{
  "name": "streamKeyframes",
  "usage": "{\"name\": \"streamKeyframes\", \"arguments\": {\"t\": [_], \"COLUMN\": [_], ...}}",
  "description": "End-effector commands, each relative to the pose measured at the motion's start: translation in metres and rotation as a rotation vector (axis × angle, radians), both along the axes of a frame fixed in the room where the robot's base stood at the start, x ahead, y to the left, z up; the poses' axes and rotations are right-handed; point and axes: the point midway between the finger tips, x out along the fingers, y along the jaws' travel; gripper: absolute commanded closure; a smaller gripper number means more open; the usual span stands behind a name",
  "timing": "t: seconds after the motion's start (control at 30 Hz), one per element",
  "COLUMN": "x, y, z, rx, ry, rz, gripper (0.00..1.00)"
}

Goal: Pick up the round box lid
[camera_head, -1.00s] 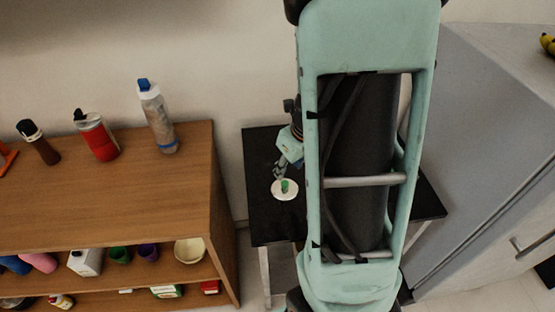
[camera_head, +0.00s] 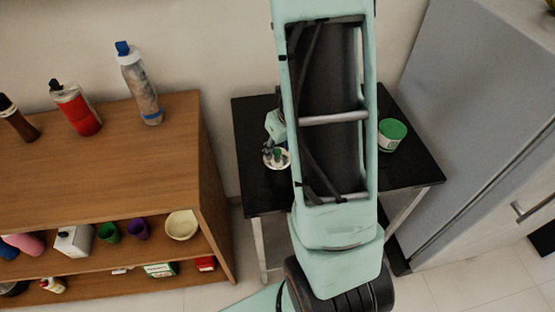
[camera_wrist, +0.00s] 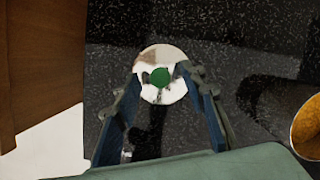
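The round lid, a white disc with a green knob, lies on the black table, near its left side in the head view (camera_head: 283,163). In the wrist view the lid (camera_wrist: 149,57) is ahead of the fingers, its green knob (camera_wrist: 160,77) roughly centred between them. My gripper (camera_wrist: 160,80) is open, with one finger to each side of the knob; I cannot tell whether the tips touch the lid. In the head view my gripper (camera_head: 272,150) is at the lid and partly covers it.
A green-topped white container (camera_head: 392,134) stands on the right of the black table (camera_head: 415,170). A wooden shelf (camera_head: 150,165) with several bottles is at left, a grey cabinet (camera_head: 470,110) at right.

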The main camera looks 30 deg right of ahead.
Motion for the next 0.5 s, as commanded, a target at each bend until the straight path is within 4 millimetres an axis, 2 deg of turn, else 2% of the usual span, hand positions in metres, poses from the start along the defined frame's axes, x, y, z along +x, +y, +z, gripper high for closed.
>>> {"name": "streamKeyframes", "arguments": {"t": [0.03, 0.23, 0.5], "x": [0.0012, 0.0016, 0.0015], "y": [-0.0004, 0.0, 0.0001], "z": [-0.0055, -0.0039, -0.0037], "rx": [0.0, 0.0, 0.0], "ry": [0.0, -0.001, -0.001], "rz": [-0.001, 0.0, 0.0], "gripper": [0.62, 0.62, 0.9]}}
